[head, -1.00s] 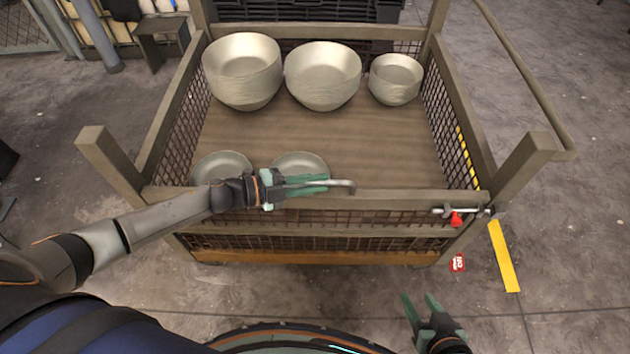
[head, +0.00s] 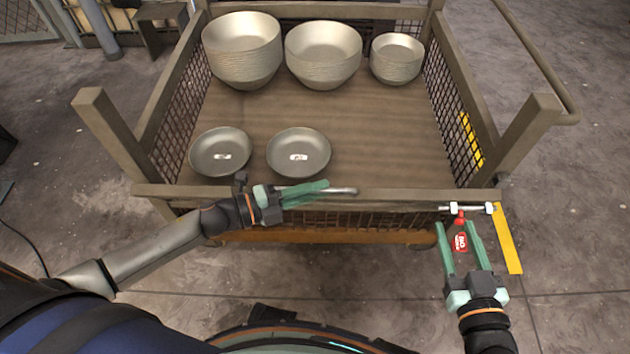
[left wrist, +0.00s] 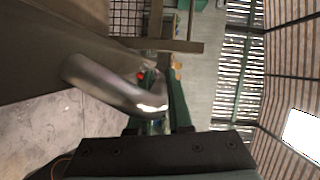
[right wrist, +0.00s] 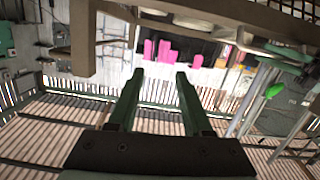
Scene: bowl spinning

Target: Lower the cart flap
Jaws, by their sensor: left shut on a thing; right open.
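The cart flap is the mesh front panel with a tan top rail (head: 410,195), and it stands at the cart's front. A metal handle (head: 346,190) lies along the rail. My left gripper (head: 316,188) is shut on this handle; the bent tube (left wrist: 105,86) shows between its fingers in the left wrist view. A metal latch with a red part (head: 460,213) sits at the rail's right end. My right gripper (head: 457,228) is open and empty just below the latch, its fingers pointing towards it. The right wrist view shows its spread fingers (right wrist: 158,78) with nothing between them.
Inside the cart, stacked bowls (head: 242,65) stand at the back and two shallow dishes (head: 220,152) lie near the flap. Corner posts (head: 525,130) rise at both front ends. A yellow floor strip (head: 508,240) lies at the right. The floor in front is clear.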

